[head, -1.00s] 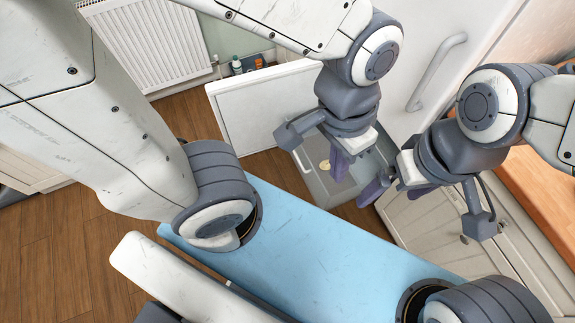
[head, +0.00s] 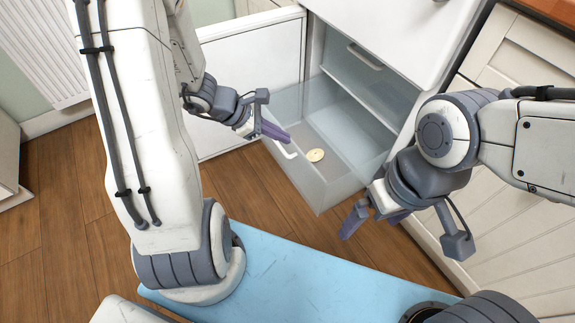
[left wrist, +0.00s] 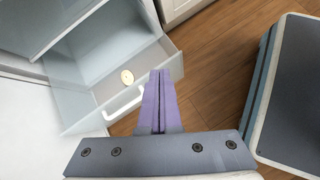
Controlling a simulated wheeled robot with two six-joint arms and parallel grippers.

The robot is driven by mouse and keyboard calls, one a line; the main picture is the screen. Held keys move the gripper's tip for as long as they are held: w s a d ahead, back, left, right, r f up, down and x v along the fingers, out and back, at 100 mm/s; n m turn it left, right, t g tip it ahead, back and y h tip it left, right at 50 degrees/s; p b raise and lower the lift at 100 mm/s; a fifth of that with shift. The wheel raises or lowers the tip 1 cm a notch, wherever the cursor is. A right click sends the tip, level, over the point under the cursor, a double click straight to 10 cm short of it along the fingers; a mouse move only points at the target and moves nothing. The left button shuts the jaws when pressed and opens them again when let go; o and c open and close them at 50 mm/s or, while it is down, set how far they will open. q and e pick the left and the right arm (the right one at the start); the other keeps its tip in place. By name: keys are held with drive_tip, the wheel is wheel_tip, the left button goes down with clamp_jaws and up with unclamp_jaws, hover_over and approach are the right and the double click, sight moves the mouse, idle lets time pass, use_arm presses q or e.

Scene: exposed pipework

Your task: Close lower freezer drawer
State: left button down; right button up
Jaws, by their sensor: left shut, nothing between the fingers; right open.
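The lower freezer drawer (head: 345,190) is a clear-walled, grey-floored box pulled out of the white freezer. A round beige item (head: 315,155) lies in it. The drawer's white handle (head: 284,150) is on its front. My left gripper (head: 283,138) is shut and empty at the drawer's front-left, close to the handle; I cannot tell if it touches. In the left wrist view the purple fingers (left wrist: 158,98) are together beside the handle (left wrist: 124,104), with the drawer (left wrist: 95,117) behind. My right gripper (head: 362,222) is open and empty, near the drawer's right front corner.
The white freezer door (head: 255,85) stands open on the left. Above the drawer is an upper compartment with a handle (head: 366,57). Cream cabinets (head: 525,240) stand at the right. My blue base is in front. Wooden floor (head: 265,205) is clear before the drawer.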

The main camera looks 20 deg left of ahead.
use_arm(q)
drive_tip(key=w+a+f+n+t+y+b, duration=0.1)
drive_tip(key=a+f+n+t+y+b, duration=0.1)
drive_tip(key=a+f+n+b, duration=0.6)
drive_tip(key=m+b, duration=0.2)
drive_tip(key=b, duration=0.2)
approach(295, 150)
drive_tip(key=x, duration=0.5)
drive_tip(key=shift+s+a+f, duration=0.15)
drive_tip(key=shift+s+f, duration=0.05)
drive_tip(key=shift+f, duration=0.4)
drive_tip(key=shift+w+d+r, duration=0.1)
drive_tip(key=shift+w+d, duration=0.15)
drive_tip(key=shift+w, duration=0.1)
use_arm(e)
wheel_tip(295, 150, down, 14)
